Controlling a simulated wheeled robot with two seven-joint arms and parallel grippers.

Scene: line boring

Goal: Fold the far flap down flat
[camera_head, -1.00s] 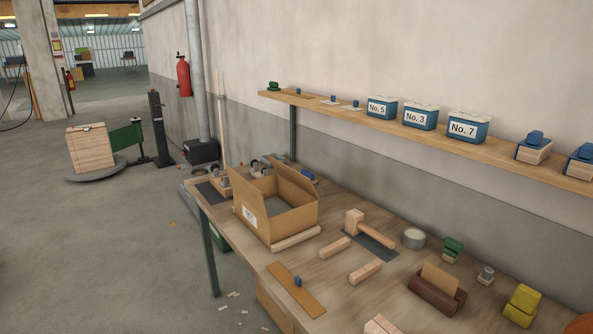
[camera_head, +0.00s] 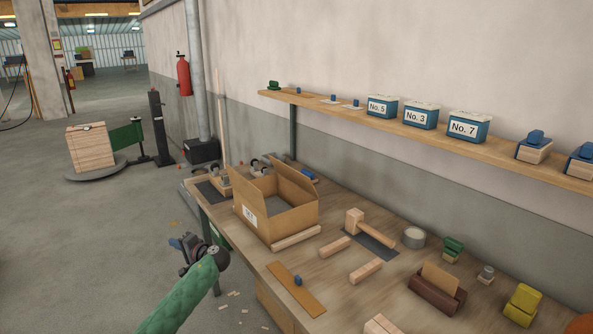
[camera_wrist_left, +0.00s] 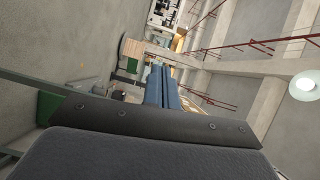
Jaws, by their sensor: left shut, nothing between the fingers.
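An open cardboard box (camera_head: 262,225) with a white label stands on the workbench near its left end in the head view. One flap stands up on the far, wall side (camera_head: 297,186), leaning outward. Another flap (camera_head: 243,191) stands up at the box's left end. The box's inside shows only in part. My left gripper (camera_head: 178,243) is off the bench's left edge, left of and lower in the picture than the box, touching nothing. Its blue fingers (camera_wrist_left: 161,85) are shut and empty in the left wrist view. The box is not recognisable there. My right gripper is not in view.
A wall shelf (camera_head: 420,133) with blue boxes runs above. Open floor lies left of the bench.

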